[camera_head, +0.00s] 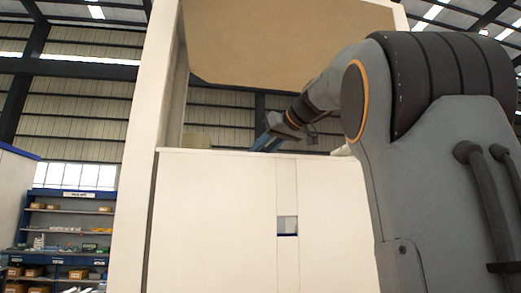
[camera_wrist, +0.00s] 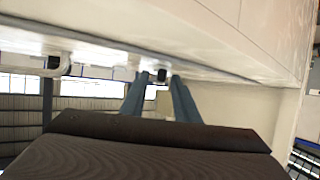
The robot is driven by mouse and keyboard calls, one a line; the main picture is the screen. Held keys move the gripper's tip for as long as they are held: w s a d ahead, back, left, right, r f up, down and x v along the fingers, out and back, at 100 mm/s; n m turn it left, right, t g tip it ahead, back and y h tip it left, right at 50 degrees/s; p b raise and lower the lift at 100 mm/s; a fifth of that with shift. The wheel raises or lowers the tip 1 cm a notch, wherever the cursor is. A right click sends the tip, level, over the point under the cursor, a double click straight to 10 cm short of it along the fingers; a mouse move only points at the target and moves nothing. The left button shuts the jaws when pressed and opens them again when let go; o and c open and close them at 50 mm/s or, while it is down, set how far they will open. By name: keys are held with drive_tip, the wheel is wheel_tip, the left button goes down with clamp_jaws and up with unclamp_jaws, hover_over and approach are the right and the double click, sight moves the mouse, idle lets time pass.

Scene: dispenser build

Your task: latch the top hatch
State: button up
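The white dispenser cabinet (camera_head: 220,215) fills the middle of the head view. A tan panel (camera_head: 290,45) spans its top; I cannot tell whether this is the top hatch or a fixed roof. My gripper (camera_head: 266,141) is just above the top edge of the lower front, in the opening under the tan panel. In the wrist view, its two blue fingers (camera_wrist: 158,76) stand apart with nothing held between them. Their tips are near the edge of a white panel (camera_wrist: 230,35). A small dark knob (camera_wrist: 162,75) shows between the tips; I cannot tell whether it is the latch.
A small grey window (camera_head: 287,225) is set in the front's vertical strip. A blue shelf unit (camera_head: 70,225) with several boxes stands far left. My arm covers the cabinet's right side.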

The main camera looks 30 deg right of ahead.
clamp_jaws()
drive_tip(key=shift+a, duration=0.15)
drive_tip(key=shift+a+m+t+h+b, duration=0.15)
drive_tip(key=shift+a+m+h+b, duration=0.2)
drive_tip(key=shift+m+h, duration=0.4)
drive_tip(key=shift+a+m+t+h+b, duration=0.15)
drive_tip(key=shift+a+m+h+b, duration=0.2)
drive_tip(key=shift+m+h, duration=0.4)
drive_tip(key=shift+a+m+h, duration=0.2)
drive_tip(key=shift+m+h, duration=0.4)
drive_tip(key=shift+h, duration=0.2)
drive_tip(key=shift+a+m+h, duration=0.15)
drive_tip(key=shift+m+h, duration=0.45)
drive_tip(key=shift+h, duration=0.2)
drive_tip(key=shift+m+g+h, duration=0.3)
drive_tip(key=shift+g+h, duration=0.1)
unclamp_jaws()
